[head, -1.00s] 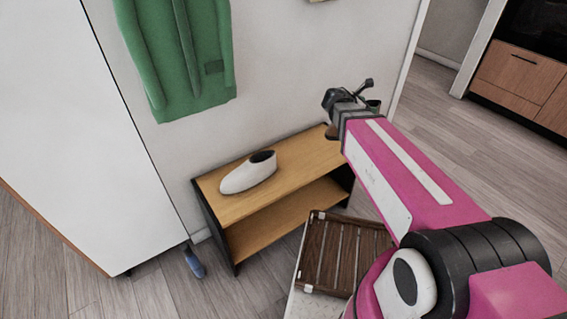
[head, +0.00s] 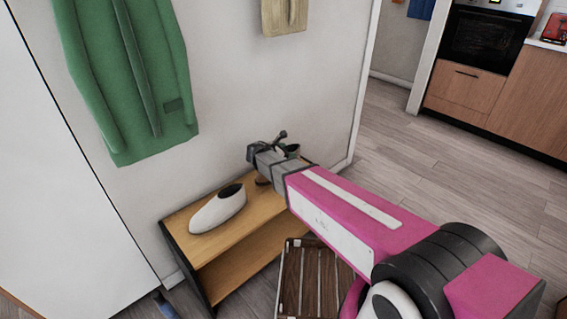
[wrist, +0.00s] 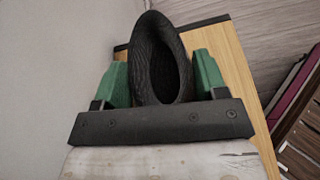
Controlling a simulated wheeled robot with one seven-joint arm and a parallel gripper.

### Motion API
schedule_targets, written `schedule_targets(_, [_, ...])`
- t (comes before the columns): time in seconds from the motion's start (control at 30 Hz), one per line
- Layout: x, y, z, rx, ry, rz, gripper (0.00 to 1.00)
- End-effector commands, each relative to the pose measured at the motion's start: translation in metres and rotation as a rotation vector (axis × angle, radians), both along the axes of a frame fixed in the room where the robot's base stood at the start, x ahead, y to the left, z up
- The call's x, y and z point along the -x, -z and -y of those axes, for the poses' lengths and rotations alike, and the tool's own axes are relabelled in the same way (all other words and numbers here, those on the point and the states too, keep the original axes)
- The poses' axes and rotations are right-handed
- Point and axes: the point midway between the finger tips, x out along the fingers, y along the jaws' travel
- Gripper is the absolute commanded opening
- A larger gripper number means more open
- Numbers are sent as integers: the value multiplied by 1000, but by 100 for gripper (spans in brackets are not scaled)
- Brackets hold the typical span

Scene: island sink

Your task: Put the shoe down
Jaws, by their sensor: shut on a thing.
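My gripper (wrist: 160,78) is shut on a shoe (wrist: 158,45). In the wrist view the shoe's dark, ribbed opening shows between the green fingers, and the rest of it is hidden. In the head view my gripper (head: 273,152) is over the right end of a wooden bench (head: 243,226), and the held shoe is mostly hidden by it. The bench top also shows behind the shoe in the wrist view (wrist: 228,45). I cannot tell whether the shoe touches the bench. A white shoe (head: 212,213) with a dark opening lies on the left part of the bench top.
A slatted brown rack (head: 308,275) stands on the floor in front of the bench. The wall is close behind the bench, with a green coat (head: 130,80) and a beige garment (head: 284,15) hanging. Bench top is bare between the white shoe and my gripper. Open floor lies right.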

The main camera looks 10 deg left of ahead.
Motion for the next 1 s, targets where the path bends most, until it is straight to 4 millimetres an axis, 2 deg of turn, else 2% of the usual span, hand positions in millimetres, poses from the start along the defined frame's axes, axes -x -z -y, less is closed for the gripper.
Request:
schedule_targets(0.4, [0, 42, 0, 3, 0, 0, 18])
schedule_targets(0.77, [0, 44, 0, 1, 0, 0, 18])
schedule_targets(0.8, [0, 44, 0, 1, 0, 1, 76])
schedule_targets(0.87, [0, 44, 0, 1, 0, 1, 91])
schedule_targets(1.0, [0, 44, 0, 1, 0, 1, 91])
